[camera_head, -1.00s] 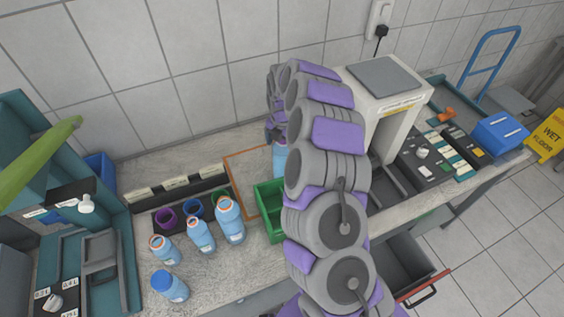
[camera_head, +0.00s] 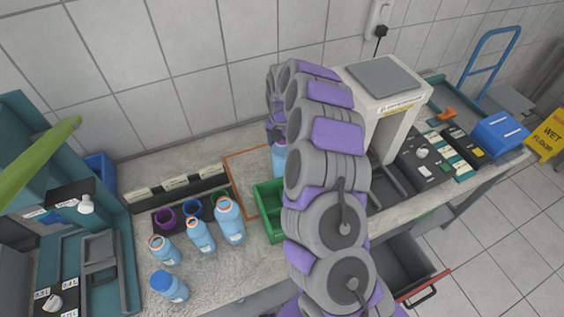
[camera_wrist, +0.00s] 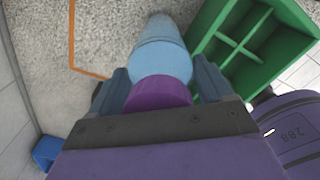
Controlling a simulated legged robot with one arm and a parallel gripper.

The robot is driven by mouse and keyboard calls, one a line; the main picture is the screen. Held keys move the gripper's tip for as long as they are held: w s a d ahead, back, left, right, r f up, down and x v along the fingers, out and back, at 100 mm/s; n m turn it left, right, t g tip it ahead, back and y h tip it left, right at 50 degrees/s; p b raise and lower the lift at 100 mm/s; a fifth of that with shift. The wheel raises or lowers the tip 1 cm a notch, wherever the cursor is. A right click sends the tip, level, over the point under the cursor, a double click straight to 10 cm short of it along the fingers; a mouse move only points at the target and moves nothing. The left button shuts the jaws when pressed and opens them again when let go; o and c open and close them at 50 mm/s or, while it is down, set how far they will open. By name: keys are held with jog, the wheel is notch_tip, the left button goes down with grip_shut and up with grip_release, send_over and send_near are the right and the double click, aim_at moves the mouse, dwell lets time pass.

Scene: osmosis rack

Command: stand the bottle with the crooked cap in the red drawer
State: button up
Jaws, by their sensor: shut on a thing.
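A light blue bottle with a purple cap (camera_wrist: 160,93) is between the fingers of my gripper (camera_wrist: 162,82) in the wrist view. My gripper is shut on this bottle (camera_wrist: 161,52). The cap looks slightly off the bottle's centre line, but its tilt is hard to judge. In the head view, part of the bottle (camera_head: 279,159) shows beside my arm, over the orange-outlined area left of the machine. An open grey drawer with a red handle (camera_head: 424,290) is below the counter at right. My arm hides part of the drawer.
A green divided crate (camera_head: 268,211) is close to the held bottle. Several blue bottles (camera_head: 229,221) stand on the counter at left, by a dark tray of coloured cups. A white arch-shaped machine (camera_head: 388,98) stands right of my arm. Control panels (camera_head: 427,160) line the right counter.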

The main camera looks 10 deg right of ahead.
grip_shut()
